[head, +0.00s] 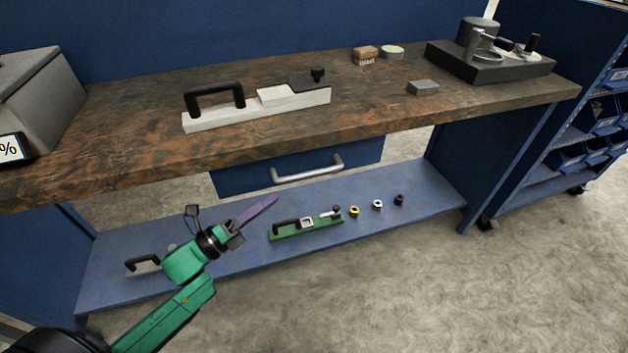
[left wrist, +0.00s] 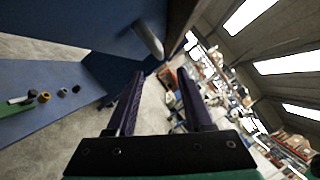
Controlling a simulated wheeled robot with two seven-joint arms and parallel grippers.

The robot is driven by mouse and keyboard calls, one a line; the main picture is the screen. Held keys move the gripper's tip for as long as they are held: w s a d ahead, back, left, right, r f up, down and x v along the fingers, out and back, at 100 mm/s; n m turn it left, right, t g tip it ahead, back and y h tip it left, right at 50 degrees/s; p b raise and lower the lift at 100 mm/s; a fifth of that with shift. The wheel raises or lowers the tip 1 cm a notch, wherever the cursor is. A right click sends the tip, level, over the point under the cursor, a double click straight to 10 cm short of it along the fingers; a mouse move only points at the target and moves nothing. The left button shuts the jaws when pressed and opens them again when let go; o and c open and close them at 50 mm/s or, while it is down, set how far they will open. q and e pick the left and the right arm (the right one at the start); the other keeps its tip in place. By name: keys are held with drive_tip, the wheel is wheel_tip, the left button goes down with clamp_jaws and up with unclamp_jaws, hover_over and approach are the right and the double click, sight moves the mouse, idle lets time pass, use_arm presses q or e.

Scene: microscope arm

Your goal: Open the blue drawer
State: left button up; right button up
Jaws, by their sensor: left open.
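The blue drawer (head: 232,180) hangs under the wooden worktop and looks shut. Its silver bar handle (head: 308,172) runs across its front. My left gripper (head: 274,200) is in front of and a little below the handle's left part, with purple fingers pointing up and right. In the left wrist view the fingers (left wrist: 160,75) are apart with nothing between them. The handle (left wrist: 149,39) shows there beyond the fingertips, against the drawer front (left wrist: 105,25); it appears clear of them. My right gripper is in neither view.
The worktop (head: 140,125) overhangs the drawer. On it are a white fixture with a black handle (head: 255,108) and a dark grey device (head: 490,65). The lower blue shelf (head: 420,185) holds a green fixture (head: 305,228) and several small rings. Floor in front is clear.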

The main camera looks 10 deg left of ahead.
sight(305, 173)
use_arm(q)
drive_tip(key=x, duration=1.1)
drive_tip(key=shift+w, duration=0.1)
drive_tip(key=shift+a, duration=0.1)
clamp_jaws()
idle(0.7)
